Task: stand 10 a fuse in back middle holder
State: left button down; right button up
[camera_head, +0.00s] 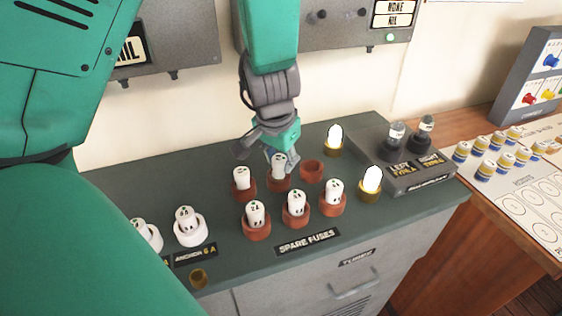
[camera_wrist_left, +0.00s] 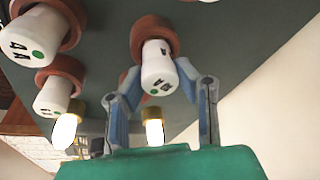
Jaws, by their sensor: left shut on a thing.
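A white fuse (camera_head: 279,160) stands upright in the back middle red-brown holder (camera_head: 279,184) of the spare fuses group. My left gripper (camera_head: 286,165) is over this holder, its fingers shut on the fuse. In the left wrist view the fingers (camera_wrist_left: 160,85) lie on both sides of the fuse (camera_wrist_left: 158,62), whose lower end is inside the holder (camera_wrist_left: 153,32). Its marking and dot show there, but the rating is hard to read. The back right holder (camera_head: 312,171) is empty. My right gripper is not in view.
White fuses stand in the back left holder (camera_head: 243,191) and the front holders (camera_head: 295,217). Two lit lamps (camera_head: 371,180) and a grey box (camera_head: 418,176) are to the right. White-holder fuses (camera_head: 188,225) are at left. A wall panel (camera_head: 330,30) hangs behind.

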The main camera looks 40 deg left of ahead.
pick_arm(q)
jog(key=shift+w+a+f, duration=0.1)
jog(key=shift+a+f, duration=0.05)
jog(key=shift+f, duration=0.2)
jog(key=c, duration=1.2)
grip_release()
jog(key=shift+r, duration=0.1)
